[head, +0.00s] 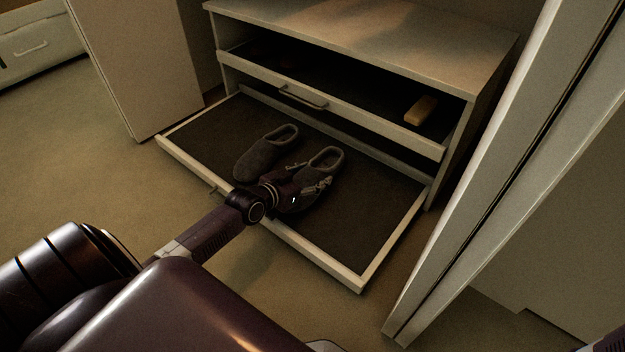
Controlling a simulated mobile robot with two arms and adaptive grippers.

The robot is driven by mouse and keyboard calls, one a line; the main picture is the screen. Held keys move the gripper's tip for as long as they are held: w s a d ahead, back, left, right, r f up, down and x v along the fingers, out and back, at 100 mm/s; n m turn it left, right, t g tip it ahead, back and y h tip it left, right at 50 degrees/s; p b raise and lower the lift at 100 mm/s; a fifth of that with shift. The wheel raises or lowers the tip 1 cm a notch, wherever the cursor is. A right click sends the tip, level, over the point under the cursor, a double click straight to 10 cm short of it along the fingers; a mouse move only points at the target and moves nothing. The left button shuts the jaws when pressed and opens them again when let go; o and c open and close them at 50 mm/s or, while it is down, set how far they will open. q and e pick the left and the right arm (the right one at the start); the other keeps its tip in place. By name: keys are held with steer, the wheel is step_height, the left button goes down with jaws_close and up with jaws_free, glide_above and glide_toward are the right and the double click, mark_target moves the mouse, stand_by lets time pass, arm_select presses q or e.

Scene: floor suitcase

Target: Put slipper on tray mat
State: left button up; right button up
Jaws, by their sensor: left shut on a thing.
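Two dark grey slippers are over the pulled-out lower tray. The left slipper (262,152) lies on the dark tray mat (365,205), toe toward me. The right slipper (325,159) is beside it, a small gap to its right, also toe toward me. My left gripper (308,177) is shut on the right slipper, and my gripper and wrist hide part of its front. I cannot tell whether this slipper touches the mat or is held just above it.
The tray has a pale raised rim (335,267). Above it, an upper drawer (350,113) of the cabinet is partly open, with a yellowish brush-like object (421,110) inside. A pale door panel (480,170) stands at right. The mat's right side is bare.

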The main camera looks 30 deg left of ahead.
arm_select(q)
steer(key=o, duration=1.2)
steer(key=shift+o, duration=0.2)
steer(key=shift+s+r+p, duration=0.25)
steer(key=shift+s+p, duration=0.05)
steer(key=shift+p, duration=0.1)
steer(key=p+v, duration=0.6)
steer(key=v, duration=0.4)
steer(key=shift+p, duration=0.4)
steer(key=shift+s+r, duration=0.2)
steer(key=shift+s, duration=0.4)
